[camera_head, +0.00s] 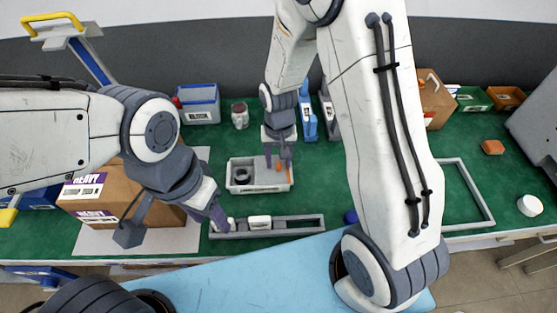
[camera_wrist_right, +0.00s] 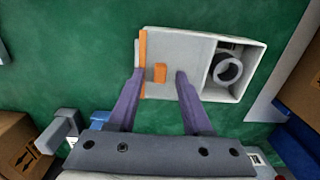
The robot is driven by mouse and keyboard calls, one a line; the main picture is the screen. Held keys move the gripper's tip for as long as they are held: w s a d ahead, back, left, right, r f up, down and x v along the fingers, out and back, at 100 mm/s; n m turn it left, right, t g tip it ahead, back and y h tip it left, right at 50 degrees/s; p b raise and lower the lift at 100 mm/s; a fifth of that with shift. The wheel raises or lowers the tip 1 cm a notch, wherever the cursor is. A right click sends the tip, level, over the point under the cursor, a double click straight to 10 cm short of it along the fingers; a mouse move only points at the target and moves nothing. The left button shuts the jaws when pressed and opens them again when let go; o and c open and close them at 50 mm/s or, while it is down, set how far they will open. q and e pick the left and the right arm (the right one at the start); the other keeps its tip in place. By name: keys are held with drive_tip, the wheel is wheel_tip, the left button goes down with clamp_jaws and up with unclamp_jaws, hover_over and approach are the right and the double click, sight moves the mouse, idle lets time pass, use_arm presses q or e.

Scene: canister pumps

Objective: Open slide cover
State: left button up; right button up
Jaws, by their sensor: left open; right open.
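A light grey box (camera_head: 240,186) stands on the green bench mat, with a flat slide cover (camera_wrist_right: 188,52) over part of it. The cover carries a small orange tab (camera_wrist_right: 160,73), and an orange strip runs along its left edge in the right wrist view. The uncovered end shows a dark grey ring (camera_wrist_right: 228,70) inside. My right gripper (camera_wrist_right: 158,76) is open, with one finger on each side of the tab and gaps between. It also shows over the box in the head view (camera_head: 279,158). My left gripper (camera_head: 224,222) is open at the left end of the long grey tray.
Cardboard boxes (camera_head: 130,200) stand at left, a blue-rimmed bin (camera_head: 199,104) and jar (camera_head: 240,115) behind. An empty frame (camera_head: 468,190) lies at right.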

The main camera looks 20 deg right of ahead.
drive_tip(key=shift+f, duration=0.35)
clamp_jaws()
idle(1.2)
